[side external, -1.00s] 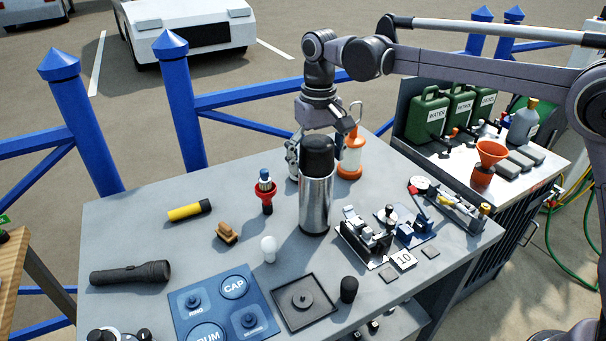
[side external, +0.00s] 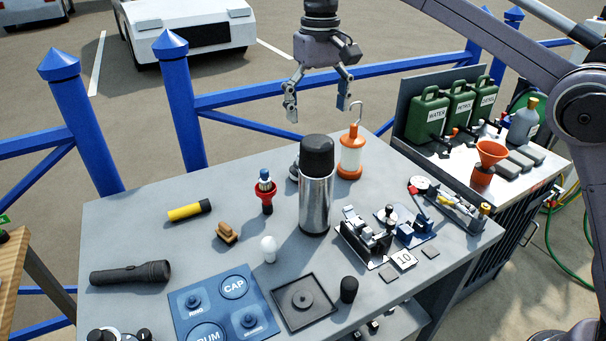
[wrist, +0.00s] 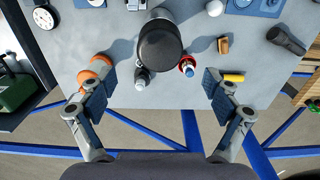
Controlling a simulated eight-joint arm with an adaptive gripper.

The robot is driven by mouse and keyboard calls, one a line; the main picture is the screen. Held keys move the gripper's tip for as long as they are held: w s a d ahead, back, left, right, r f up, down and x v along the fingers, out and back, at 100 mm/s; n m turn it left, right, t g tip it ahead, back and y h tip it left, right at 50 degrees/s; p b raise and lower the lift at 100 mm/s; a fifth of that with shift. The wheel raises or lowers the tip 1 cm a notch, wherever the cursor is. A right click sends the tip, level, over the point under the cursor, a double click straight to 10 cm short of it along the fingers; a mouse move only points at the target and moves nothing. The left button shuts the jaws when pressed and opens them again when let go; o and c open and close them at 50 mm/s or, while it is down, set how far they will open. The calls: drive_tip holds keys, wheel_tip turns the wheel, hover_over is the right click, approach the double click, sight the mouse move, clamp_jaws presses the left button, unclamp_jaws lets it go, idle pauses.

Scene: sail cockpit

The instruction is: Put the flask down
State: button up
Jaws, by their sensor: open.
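The flask (side external: 316,190) is a steel cylinder with a black cap, standing upright on the grey table (side external: 150,222). In the wrist view its black cap (wrist: 160,46) shows from above. My gripper (side external: 318,112) is open and empty, above and behind the flask in the side view, apart from it. In the wrist view the two fingers of my gripper (wrist: 160,88) are spread wide, with the flask beyond their tips toward the top of the picture.
An orange lantern (side external: 351,155) and a red item with a blue top (side external: 266,192) stand near the flask. A metal fixture (side external: 364,234) is close on its right. A yellow flashlight (side external: 190,210) and black flashlight (side external: 130,273) lie left.

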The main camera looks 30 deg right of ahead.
drive_tip(key=shift+r, duration=0.4)
drive_tip(key=shift+s+d+r, duration=0.15)
drive_tip(key=shift+d, duration=0.1)
drive_tip(key=s+d+f+t, duration=0.2)
drive_tip(key=s+d+f, duration=0.1)
drive_tip(key=s+d, duration=0.3)
drive_tip(key=s+d+f+t, duration=0.3)
drive_tip(key=s+d, duration=0.3)
drive_tip(key=s, duration=0.3)
drive_tip(key=shift+d+f, duration=0.4)
drive_tip(key=shift+f, duration=0.1)
drive_tip(key=shift+o, duration=0.6)
drive_tip(key=s+d+f+t, duration=0.2)
drive_tip(key=s+d+f, duration=0.1)
drive_tip(key=s+f, duration=0.4)
wheel_tip(320, 180, down, 2)
drive_tip(key=shift+s+f, duration=0.1)
drive_tip(key=shift+s, duration=0.2)
drive_tip(key=shift+d, duration=0.1)
